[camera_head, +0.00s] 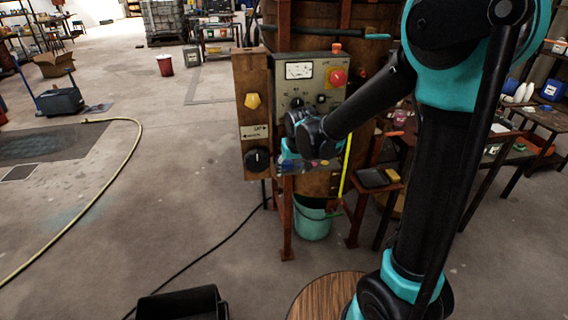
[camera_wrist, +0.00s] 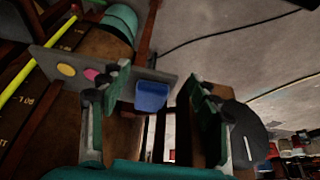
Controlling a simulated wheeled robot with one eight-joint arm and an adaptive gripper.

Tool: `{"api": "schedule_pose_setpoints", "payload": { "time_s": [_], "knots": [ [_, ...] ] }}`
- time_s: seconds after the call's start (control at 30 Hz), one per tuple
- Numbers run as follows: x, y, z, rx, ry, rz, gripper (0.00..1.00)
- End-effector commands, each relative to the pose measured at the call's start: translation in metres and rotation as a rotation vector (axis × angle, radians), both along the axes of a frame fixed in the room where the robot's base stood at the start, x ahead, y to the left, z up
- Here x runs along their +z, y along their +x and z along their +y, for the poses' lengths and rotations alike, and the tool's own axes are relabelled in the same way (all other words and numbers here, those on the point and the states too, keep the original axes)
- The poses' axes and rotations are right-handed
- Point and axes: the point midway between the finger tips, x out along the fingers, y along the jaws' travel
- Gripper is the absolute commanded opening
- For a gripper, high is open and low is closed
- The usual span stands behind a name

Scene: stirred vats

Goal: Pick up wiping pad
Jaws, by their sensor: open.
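A small blue block, which looks like the wiping pad (camera_wrist: 151,97), rests on a narrow grey shelf (camera_wrist: 112,73) in the wrist view. My gripper (camera_wrist: 156,88) is open, with one finger on each side of the blue block in the picture. I cannot tell how far the block is from the fingers in depth. In the head view my gripper (camera_head: 296,158) is at the shelf below the control panel (camera_head: 303,82), and my wrist hides much of that spot.
A yellow and a pink round piece (camera_wrist: 66,70) share the shelf. A black knob (camera_wrist: 247,145) is close beside the right finger in the wrist view. A teal bucket (camera_head: 312,221) stands below the vat (camera_head: 322,36). A side table (camera_head: 378,179) is to the right.

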Motion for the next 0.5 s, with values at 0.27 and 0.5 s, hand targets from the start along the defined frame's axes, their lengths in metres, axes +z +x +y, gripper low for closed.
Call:
{"api": "schedule_pose_setpoints", "payload": {
  "time_s": [0.27, 0.5],
  "knots": [
    [0.0, 0.025, 0.008, 0.0, 0.0, 0.0, 0.62],
    [0.0, 0.053, 0.016, 0.0, -0.001, 0.0, 0.62]
  ]
}}
